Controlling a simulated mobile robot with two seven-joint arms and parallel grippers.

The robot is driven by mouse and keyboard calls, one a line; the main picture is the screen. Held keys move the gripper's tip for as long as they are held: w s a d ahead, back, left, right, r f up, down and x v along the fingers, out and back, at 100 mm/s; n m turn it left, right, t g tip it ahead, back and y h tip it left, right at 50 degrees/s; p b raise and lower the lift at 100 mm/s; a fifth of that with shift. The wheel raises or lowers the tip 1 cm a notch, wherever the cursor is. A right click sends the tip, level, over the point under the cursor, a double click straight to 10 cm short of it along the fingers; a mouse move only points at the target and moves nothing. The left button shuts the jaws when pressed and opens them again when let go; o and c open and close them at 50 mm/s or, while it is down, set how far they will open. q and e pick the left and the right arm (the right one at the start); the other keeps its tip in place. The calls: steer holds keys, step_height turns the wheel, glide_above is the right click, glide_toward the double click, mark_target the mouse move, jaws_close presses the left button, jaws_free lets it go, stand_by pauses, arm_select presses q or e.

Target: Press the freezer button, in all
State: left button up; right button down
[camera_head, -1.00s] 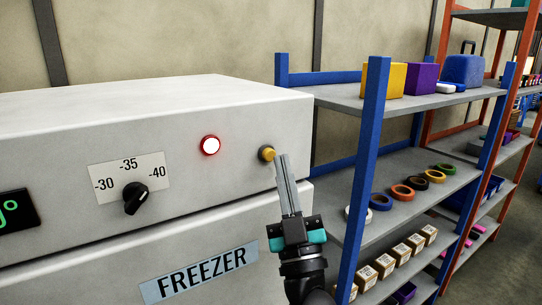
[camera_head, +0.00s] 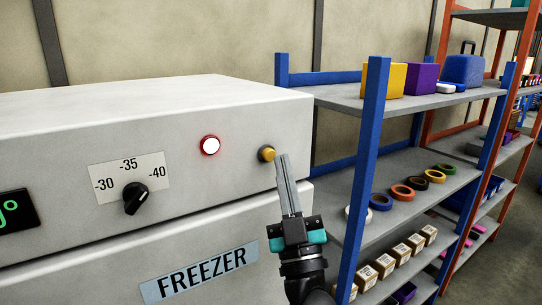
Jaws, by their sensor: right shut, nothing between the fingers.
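The freezer (camera_head: 60,140) is a white cabinet filling the left of the head view, with a blue FREEZER label (camera_head: 199,271) on its front. Its yellow button (camera_head: 267,154) sits near the front's right edge. A red-rimmed lamp (camera_head: 210,146) glows white to the left of the button. My right gripper (camera_head: 282,158) is shut and empty, pointing up, with its tips just right of the button. I cannot tell whether the tips touch it. My left gripper is not in view.
A black dial (camera_head: 134,199) with a temperature scale and a green display (camera_head: 15,212) are on the freezer's left part. A blue-framed shelf (camera_head: 372,150) stands close on the right, with boxes and tape rolls. An orange-framed rack (camera_head: 440,40) stands behind it.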

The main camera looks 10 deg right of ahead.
steer(key=shift+w, duration=0.1)
stand_by(0.6)
steer(key=shift+w+a, duration=0.15)
steer(key=shift+w, duration=0.15)
steer(key=shift+w+a, duration=0.15)
steer(key=shift+w, duration=0.25)
stand_by(0.7)
steer(key=shift+s, duration=0.1)
steer(key=shift+s+d+p, duration=0.3)
steer(key=shift+s+p, duration=0.2)
steer(key=shift+s, duration=0.2)
steer(key=shift+s+d+p, duration=0.3)
steer(key=shift+s, duration=0.5)
steer(key=shift+s+d+p, duration=0.25)
steer(key=shift+s, duration=0.5)
steer(key=shift+s+d+p, duration=0.3)
steer(key=shift+s, duration=0.5)
